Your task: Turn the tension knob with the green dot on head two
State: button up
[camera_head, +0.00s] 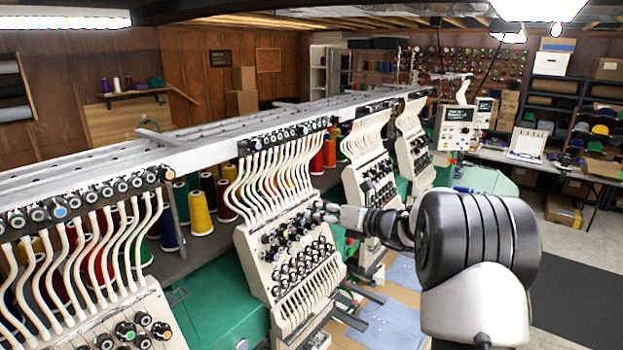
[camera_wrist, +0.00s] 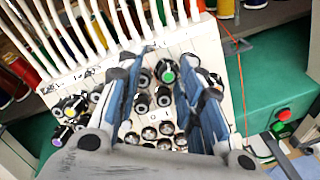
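The knob with the green dot (camera_wrist: 168,76) shows in the wrist view among black and chrome knobs on a pale panel. My gripper (camera_wrist: 168,58) is open, with its blue-padded fingers on either side of this knob and visible gaps to it. In the head view my gripper (camera_head: 326,211) reaches the upper knob rows of the middle embroidery head (camera_head: 262,246). The green dot cannot be made out there. Whether the fingertips reach down to the knob's depth is hard to tell.
Other knobs (camera_wrist: 142,102) crowd between and beside my fingers. White thread tubes (camera_wrist: 110,25) rise just above. A red button (camera_wrist: 285,115) sits on a box at right. Neighbouring heads stand left (camera_head: 95,318) and right (camera_head: 368,178). Thread cones (camera_head: 200,213) stand behind.

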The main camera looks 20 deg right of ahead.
jog(key=shift+o, duration=0.6)
jog(key=shift+a+f, duration=0.1)
jog(key=shift+a, duration=0.05)
jog(key=shift+s+d, duration=0.2)
jog(key=a+v, duration=0.1)
jog(key=v, duration=1)
jog(key=shift+s+r, duration=0.3)
jog(key=shift+s, duration=0.05)
